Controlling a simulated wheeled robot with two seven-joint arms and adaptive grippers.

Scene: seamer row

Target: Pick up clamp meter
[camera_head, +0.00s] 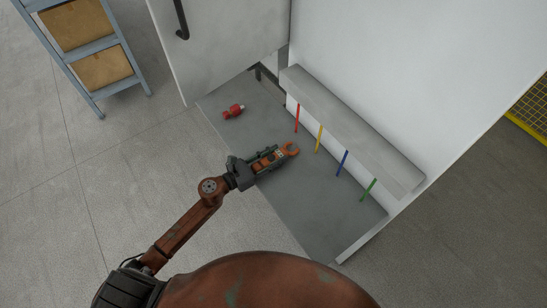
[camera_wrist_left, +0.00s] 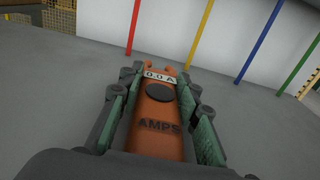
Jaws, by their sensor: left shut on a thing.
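The clamp meter (camera_wrist_left: 158,118) is orange, with a "0.0 A" display, a dark round dial and the word AMPS on its face. In the wrist view it lies between the two green-padded fingers of my left gripper (camera_wrist_left: 160,112), which is shut on it. In the head view the clamp meter's orange jaw end (camera_head: 291,149) sticks out past my left gripper (camera_head: 268,158), over the grey cabinet floor. I cannot tell whether the meter touches that floor. My right gripper is not in view.
The grey cabinet floor (camera_head: 300,200) has a red object (camera_head: 233,111) on it. Red (camera_head: 297,118), yellow (camera_head: 319,138), blue (camera_head: 342,163) and green (camera_head: 368,190) rods hang below a grey box (camera_head: 350,128). An open door (camera_head: 215,45) stands at the back left, near a blue-framed shelf (camera_head: 120,50).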

